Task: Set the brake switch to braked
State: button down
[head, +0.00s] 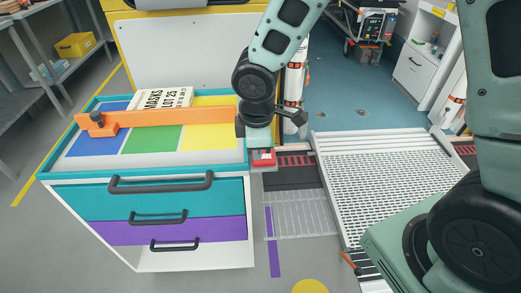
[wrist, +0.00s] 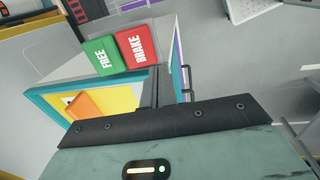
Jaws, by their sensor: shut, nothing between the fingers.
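The brake switch is a rocker with a green half marked FREE (wrist: 103,58) and a red half marked BRAKE (wrist: 137,47) in the wrist view. In the head view its red part (head: 263,155) shows at the right side of the drawer cart, just below my gripper (head: 259,143). In the wrist view my shut, empty gripper (wrist: 152,77) points toward the switch, with its tip near the lower edge of the red half. I cannot tell whether it touches. Which half is pressed in is not clear.
The drawer cart (head: 158,178) has teal and purple fronts with dark handles.

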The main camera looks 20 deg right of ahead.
notch_tip(320, 180, up, 10)
jog(key=s+p, duration=0.1)
jog(key=shift+s+a+f, duration=0.15)
jog(key=shift+s+a, duration=0.15)
jog(key=shift+s, duration=0.1)
jog(key=s+a+r+m, duration=0.1)
jog(key=s+m, duration=0.2)
jog(key=s, duration=0.5)
jog(key=s+a+r+m+g+y, duration=0.1)
jog(key=s+m, duration=0.2)
jog(key=s, duration=0.6)
jog(key=shift+s+a+r+m+g, duration=0.15)
jog(key=shift+a+r+m+g, duration=0.1)
jog(key=shift+r+m+g, duration=0.05)
